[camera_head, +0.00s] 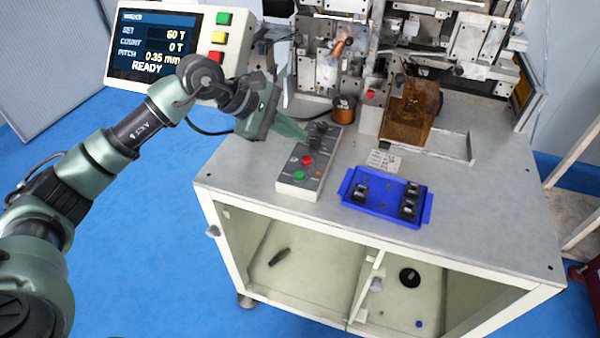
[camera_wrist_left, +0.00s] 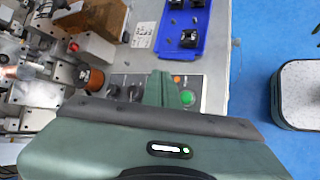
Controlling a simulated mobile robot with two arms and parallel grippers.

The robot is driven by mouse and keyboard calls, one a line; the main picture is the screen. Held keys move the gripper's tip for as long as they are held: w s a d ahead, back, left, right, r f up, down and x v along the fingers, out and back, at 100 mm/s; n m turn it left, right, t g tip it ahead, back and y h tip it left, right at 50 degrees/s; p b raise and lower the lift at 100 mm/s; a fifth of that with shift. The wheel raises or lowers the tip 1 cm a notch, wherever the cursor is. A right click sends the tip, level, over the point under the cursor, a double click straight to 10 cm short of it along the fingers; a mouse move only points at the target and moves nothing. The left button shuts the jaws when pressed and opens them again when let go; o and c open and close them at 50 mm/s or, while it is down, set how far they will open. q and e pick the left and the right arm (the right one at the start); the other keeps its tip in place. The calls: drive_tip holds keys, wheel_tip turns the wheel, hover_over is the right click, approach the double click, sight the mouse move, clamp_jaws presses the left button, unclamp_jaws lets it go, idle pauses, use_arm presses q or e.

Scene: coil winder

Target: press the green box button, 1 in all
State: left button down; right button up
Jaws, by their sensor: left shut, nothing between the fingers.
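The green button (camera_head: 299,176) sits at the near end of a grey control box (camera_head: 307,187) on the machine table, with a red button (camera_head: 307,160) behind it. My left gripper (camera_head: 304,135) is shut and empty. Its fingertips are over the far part of the box, beyond the red and green buttons in the head view. In the left wrist view the green button (camera_wrist_left: 187,98) shows just right of the closed fingers (camera_wrist_left: 158,82), and the red button is hidden. I cannot tell the height of the fingertips over the box. My right gripper is not in view.
A blue tray (camera_head: 345,188) with black parts lies right of the box. A display panel (camera_head: 151,45) with green, yellow and red buttons is at upper left. The table's front left is bare.

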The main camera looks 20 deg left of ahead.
use_arm(q)
drive_tip(key=b, duration=0.3)
hover_over(296, 174)
wheel_tip(296, 174, down, 7)
drive_tip(key=shift+f, duration=0.2)
drive_tip(key=shift+f+b, duration=0.65)
drive_tip(key=shift+b, duration=0.15)
idle(1.0)
drive_tip(key=shift+f+b, duration=0.35)
drive_tip(key=shift+b, duration=0.3)
